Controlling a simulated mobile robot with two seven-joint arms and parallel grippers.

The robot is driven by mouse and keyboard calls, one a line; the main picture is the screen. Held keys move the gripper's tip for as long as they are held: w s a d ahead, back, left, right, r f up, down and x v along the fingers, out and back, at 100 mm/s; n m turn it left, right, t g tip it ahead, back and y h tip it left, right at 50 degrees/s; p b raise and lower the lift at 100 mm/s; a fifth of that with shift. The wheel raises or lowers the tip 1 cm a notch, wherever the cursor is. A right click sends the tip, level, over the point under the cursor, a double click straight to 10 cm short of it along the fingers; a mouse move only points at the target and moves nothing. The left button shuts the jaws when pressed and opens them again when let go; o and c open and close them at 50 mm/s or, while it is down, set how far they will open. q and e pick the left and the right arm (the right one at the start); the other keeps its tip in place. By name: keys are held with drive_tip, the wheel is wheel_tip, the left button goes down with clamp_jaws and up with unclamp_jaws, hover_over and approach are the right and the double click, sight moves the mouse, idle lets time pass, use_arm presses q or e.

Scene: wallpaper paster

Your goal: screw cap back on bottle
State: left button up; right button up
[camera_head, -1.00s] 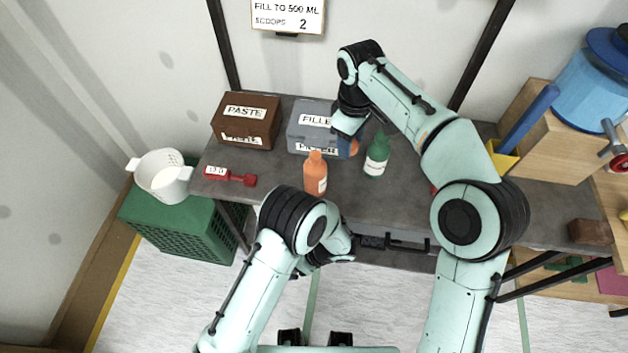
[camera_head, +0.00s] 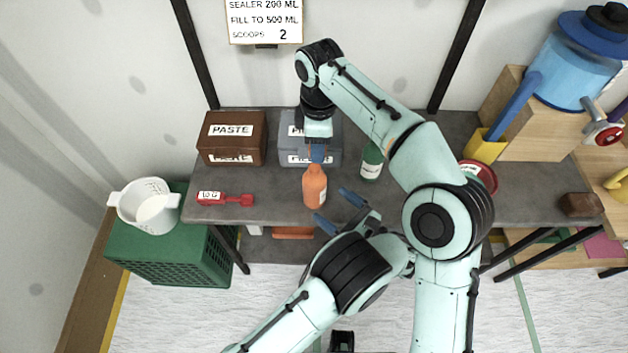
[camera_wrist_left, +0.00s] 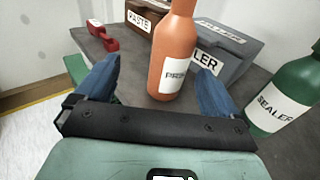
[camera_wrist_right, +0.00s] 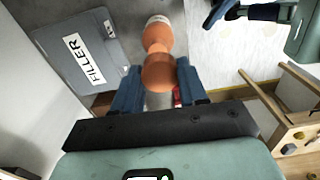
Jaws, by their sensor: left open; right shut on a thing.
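An orange bottle (camera_head: 314,189) with a white label stands upright near the table's front edge. My right gripper (camera_head: 317,152) is shut on an orange cap (camera_wrist_right: 158,73), which lines up with the bottle's neck in the right wrist view; I cannot tell whether they touch. In the head view the cap is hard to make out. My left gripper (camera_head: 338,210) is open, low at the bottle's front right. In the left wrist view the bottle (camera_wrist_left: 172,62) shows between the blue fingers, not gripped.
A brown PASTE box (camera_head: 232,136) and grey FILLER box (camera_head: 292,150) stand behind. A green SEALER bottle (camera_head: 371,162) is close on the right. A red scoop (camera_head: 228,199) lies left. A white bucket (camera_head: 148,207) sits on a green crate (camera_head: 165,258).

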sight(306, 171)
drive_tip(key=shift+w+a, duration=0.3)
drive_tip(key=shift+a, duration=0.1)
use_arm(q)
drive_tip(key=shift+w+d+r+t, duration=0.15)
drive_tip(key=shift+d+r+t, duration=0.2)
drive_tip(key=shift+r, duration=0.2)
drive_tip(key=shift+w+d+r+t, duration=0.15)
drive_tip(key=shift+d+r+t, duration=0.1)
drive_tip(key=shift+d+r, duration=0.25)
drive_tip(key=shift+s, duration=0.1)
use_arm(e)
drive_tip(key=shift+d+r, duration=0.1)
use_arm(q)
drive_tip(key=shift+a, duration=0.1)
use_arm(e)
drive_tip(key=shift+s, duration=0.1)
use_arm(q)
drive_tip(key=x, duration=1.2)
